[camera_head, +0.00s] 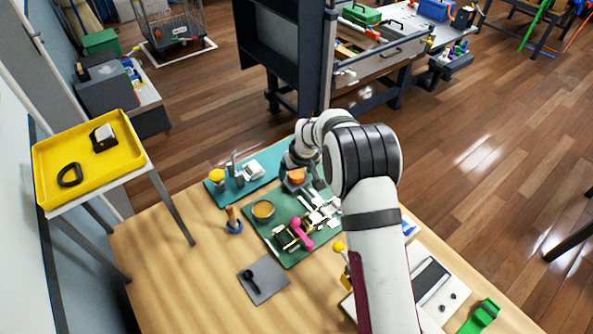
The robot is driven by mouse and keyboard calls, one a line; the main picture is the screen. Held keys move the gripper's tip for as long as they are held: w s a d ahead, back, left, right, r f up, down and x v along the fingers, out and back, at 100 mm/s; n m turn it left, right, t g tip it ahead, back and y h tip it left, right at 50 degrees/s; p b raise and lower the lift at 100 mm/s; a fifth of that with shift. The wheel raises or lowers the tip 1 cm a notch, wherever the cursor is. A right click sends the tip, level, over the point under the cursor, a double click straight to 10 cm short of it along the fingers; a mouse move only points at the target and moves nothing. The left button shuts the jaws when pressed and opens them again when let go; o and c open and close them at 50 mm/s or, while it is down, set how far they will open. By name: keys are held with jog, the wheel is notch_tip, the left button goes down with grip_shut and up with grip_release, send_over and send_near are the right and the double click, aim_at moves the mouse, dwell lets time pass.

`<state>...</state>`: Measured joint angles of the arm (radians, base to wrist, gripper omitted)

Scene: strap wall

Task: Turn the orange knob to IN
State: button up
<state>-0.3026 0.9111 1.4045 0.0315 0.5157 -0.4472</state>
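A small orange piece (297,175), which looks like the orange knob, shows at the back of the table, by the edges of the green mat (268,234) and the teal mat (222,196). My gripper (291,177) is right at it, with dark finger parts beside and behind the orange. My arm comes in from the front right and bends down there. The view is too small to tell whether the fingers touch the knob or how wide they are. No IN mark or pointer on the knob is readable.
Close by on the green mat are a magenta handle (301,233), a round tan-topped dish (263,209) and several pale blocks. Metal fittings and a yellow-topped post (217,177) stand on the teal mat. A grey plate (263,279) lies in front. The table's front left is clear.

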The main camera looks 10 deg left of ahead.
jog(key=v, duration=1.6)
jog(key=shift+s+d+f, duration=0.1)
jog(key=s+d+r+m+g, duration=0.1)
jog(key=s+d+r+m, duration=0.1)
jog(key=s+d, duration=0.35)
jog(key=s+d+r+m+g, duration=0.1)
jog(key=s+d+r+m, duration=0.15)
jog(key=s, duration=0.55)
jog(key=s+d+f+m+g, duration=0.1)
jog(key=s+d+m, duration=0.1)
jog(key=s, duration=0.9)
jog(key=s+d+m+g, duration=0.1)
jog(key=s+m, duration=0.3)
jog(key=s, duration=0.7)
jog(key=shift+d+f+m, duration=0.35)
jog(key=shift+d+f, duration=0.05)
jog(key=shift+d, duration=0.15)
jog(key=shift+w, duration=0.1)
